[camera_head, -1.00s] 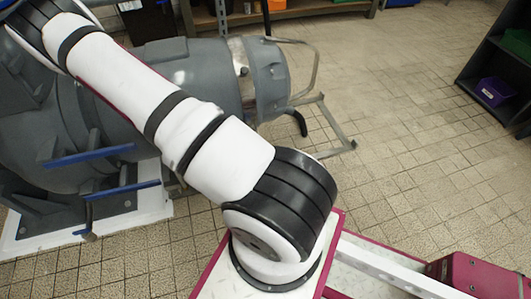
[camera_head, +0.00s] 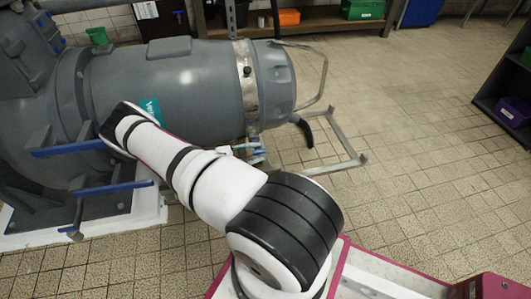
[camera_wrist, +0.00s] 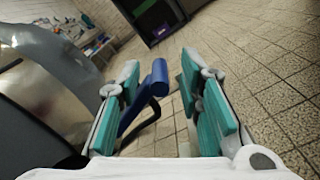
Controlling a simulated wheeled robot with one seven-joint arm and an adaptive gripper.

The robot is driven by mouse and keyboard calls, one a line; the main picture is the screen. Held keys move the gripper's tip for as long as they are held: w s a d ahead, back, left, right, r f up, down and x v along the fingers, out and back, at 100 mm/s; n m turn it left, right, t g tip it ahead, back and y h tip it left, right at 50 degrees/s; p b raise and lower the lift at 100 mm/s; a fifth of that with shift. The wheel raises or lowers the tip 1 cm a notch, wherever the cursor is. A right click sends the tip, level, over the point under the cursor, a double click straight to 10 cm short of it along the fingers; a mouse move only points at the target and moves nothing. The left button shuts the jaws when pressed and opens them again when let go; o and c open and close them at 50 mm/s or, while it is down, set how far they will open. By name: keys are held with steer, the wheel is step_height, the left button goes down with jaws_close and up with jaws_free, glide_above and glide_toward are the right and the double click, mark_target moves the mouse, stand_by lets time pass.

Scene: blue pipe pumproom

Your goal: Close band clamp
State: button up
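The band clamp (camera_head: 245,82) is a pale metal band around the grey cylindrical housing, with a dark knob on its face. A dark curved lever (camera_head: 304,130) sticks out below the housing's right end. My gripper (camera_head: 256,150) is low beside the housing, to the left of that lever and partly hidden by my arm. In the wrist view my gripper (camera_wrist: 160,68) is open, with teal pads either side of a blue handle (camera_wrist: 158,76) on a dark bent bar. The handle is closer to the left pad; contact cannot be told.
A bent metal frame (camera_head: 345,160) stands on the floor right of the housing. Blue-edged brackets (camera_head: 112,188) stick out at left. A workbench (camera_head: 300,28) is behind and a dark shelf (camera_head: 507,100) at right. The tiled floor between is clear.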

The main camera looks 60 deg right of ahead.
mark_target(265, 150)
steer(key=shift+b+x, duration=0.35)
steer(key=shift+x, duration=1.55)
jaws_close()
